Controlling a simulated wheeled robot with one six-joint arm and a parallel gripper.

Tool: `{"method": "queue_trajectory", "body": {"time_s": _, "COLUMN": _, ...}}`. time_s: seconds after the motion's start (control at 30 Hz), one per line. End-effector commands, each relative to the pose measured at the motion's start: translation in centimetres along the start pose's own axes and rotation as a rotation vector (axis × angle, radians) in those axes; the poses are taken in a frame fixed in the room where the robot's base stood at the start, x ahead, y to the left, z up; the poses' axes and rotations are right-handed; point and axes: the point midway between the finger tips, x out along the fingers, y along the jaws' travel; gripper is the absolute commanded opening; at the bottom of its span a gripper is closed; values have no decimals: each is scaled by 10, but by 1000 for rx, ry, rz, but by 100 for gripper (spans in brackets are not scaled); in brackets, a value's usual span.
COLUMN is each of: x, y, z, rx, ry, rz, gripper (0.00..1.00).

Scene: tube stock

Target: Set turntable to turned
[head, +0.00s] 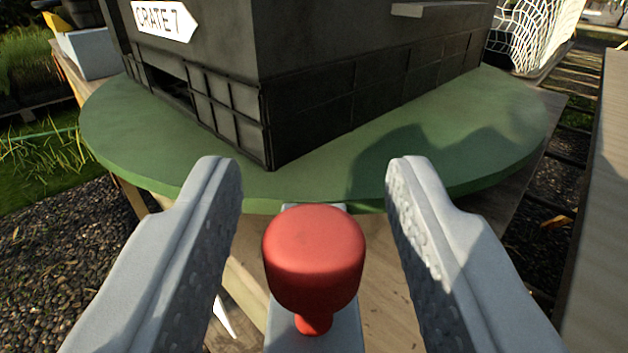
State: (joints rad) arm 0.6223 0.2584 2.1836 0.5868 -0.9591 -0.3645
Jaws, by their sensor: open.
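The turntable (330,178) is a round green disc in the head view, with a dark crate (310,110) standing on it. One corner of the crate points toward me. A white arrow-shaped sign (164,19) reading "CRATE 7" is on its left face and points right. A red knob (313,260) on a grey mount stands in front of the disc's near rim. My gripper (314,175) is open, with one finger on each side of the red knob. Both fingers look apart from the knob.
A wooden surface (385,290) lies below the disc. A pale box (88,52) stands at the back left, and a white net-like thing (530,32) at the back right. A grey plank-like edge (603,200) runs along the right. Gravel (55,250) and grass lie at the left.

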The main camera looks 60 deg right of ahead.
Motion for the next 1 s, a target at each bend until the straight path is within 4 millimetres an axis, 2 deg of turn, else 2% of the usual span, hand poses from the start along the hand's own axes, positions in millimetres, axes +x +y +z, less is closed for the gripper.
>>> {"method": "queue_trajectory", "body": {"time_s": 0.13, "x": 0, "y": 0, "z": 0, "rx": 0, "ry": 0, "rz": 0, "gripper": 41}}
{"method": "queue_trajectory", "body": {"time_s": 0.37, "x": 0, "y": 0, "z": 0, "rx": 0, "ry": 0, "rz": 0, "gripper": 0}}
{"method": "queue_trajectory", "body": {"time_s": 0.73, "x": 0, "y": -6, "z": 0, "rx": 0, "ry": 1, "rz": 16, "gripper": 0}}
{"method": "queue_trajectory", "body": {"time_s": 1.0, "x": 1, "y": -31, "z": 0, "rx": 1, "ry": 1, "rz": 94, "gripper": 0}}
